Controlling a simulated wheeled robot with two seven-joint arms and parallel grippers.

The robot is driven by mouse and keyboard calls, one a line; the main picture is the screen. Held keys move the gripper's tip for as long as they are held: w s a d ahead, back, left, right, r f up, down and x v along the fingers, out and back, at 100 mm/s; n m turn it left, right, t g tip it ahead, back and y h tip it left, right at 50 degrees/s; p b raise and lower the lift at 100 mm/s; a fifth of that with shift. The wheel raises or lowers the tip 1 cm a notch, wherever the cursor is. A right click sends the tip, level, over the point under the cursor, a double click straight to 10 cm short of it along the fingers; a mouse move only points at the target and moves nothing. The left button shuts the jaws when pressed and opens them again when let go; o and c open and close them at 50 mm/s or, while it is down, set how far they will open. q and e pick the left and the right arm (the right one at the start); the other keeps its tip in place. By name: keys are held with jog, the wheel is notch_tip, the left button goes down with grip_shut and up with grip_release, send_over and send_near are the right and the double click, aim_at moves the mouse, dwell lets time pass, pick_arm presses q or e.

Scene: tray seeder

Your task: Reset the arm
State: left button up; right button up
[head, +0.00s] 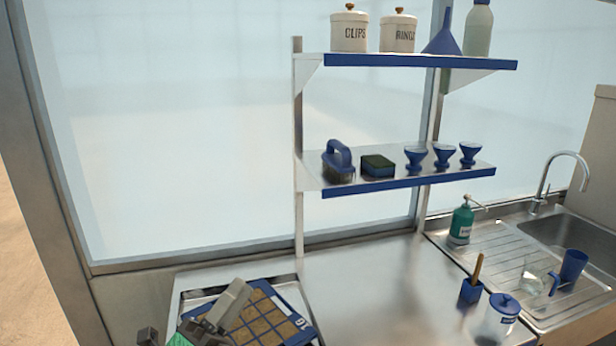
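My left gripper (222,308) shows at the bottom left, partly cut off by the lower edge. Its grey parts are over the left part of a blue seed tray (296,332) with square brown cells and a white marking. I cannot make out whether its fingers are apart or together, and I see nothing clearly held. A bit of green (180,340) shows beside it at the bottom edge; I cannot tell what it belongs to. My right gripper is not in view.
Steel shelves (410,183) hold a brush (338,162), a sponge (378,166), blue funnels and labelled tins. A blue pot (470,292), a lidded jar (498,318) and a green pump bottle (461,222) stand right. The sink (575,235) is far right. The middle counter (365,285) is clear.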

pick_arm(q)
jog(key=s+a+f+n+g+y, duration=0.1)
jog(key=a+f+n+g+y, duration=0.1)
jog(key=a+f+n+y, duration=0.5)
jog(key=s+a+f+n+g+y, duration=0.15)
jog(key=a+f+n+y, duration=0.25)
jog(key=f+n+y, duration=0.65)
jog(key=s+f+n+g+h, duration=0.3)
jog(key=s+f+n+g, duration=0.8)
jog(key=s+f, duration=0.75)
notch_tip(320, 180, down, 33)
jog(key=s+m+g+b, duration=0.1)
jog(key=m+g+b, duration=0.1)
jog(key=g, duration=0.1)
jog(key=s+a+f+b, duration=0.1)
jog(key=s+a+f, duration=0.1)
jog(key=s+f, duration=0.7)
jog(key=s+a+f+b, duration=0.1)
jog(key=s+a+f, duration=0.1)
jog(key=s+f, duration=0.8)
notch_tip(320, 180, down, 2)
jog(key=shift+f+g, duration=0.1)
jog(key=shift+g, duration=0.25)
